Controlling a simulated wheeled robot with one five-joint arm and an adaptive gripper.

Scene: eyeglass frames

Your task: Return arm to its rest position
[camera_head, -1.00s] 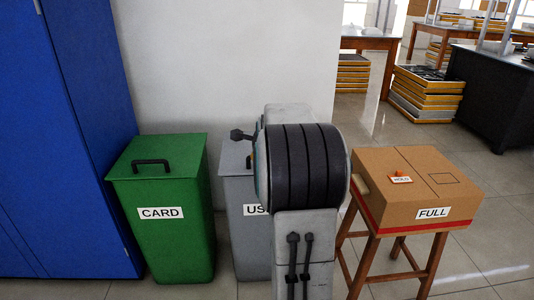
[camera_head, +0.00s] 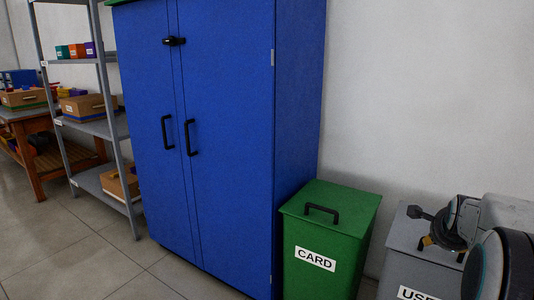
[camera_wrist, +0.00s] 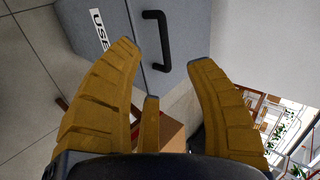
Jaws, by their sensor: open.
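My gripper (camera_wrist: 163,58) shows in the wrist view with its yellow ribbed fingers spread apart and nothing between them. Beyond the fingers, in that view, is the grey bin (camera_wrist: 175,18) with a black handle and a label starting "USE". In the head view my arm (camera_head: 490,230) is at the lower right, in front of the grey bin (camera_head: 398,262), and hides part of its lid and label. The gripper's fingertips are mostly hidden in the head view.
A green bin labelled CARD (camera_head: 312,262) stands left of the grey bin. A tall blue cabinet (camera_head: 225,130) with shut doors is beside it. A grey shelf rack (camera_head: 95,128) and a wooden table (camera_head: 38,150) with boxes stand further left. The tiled floor (camera_head: 120,262) in front is clear.

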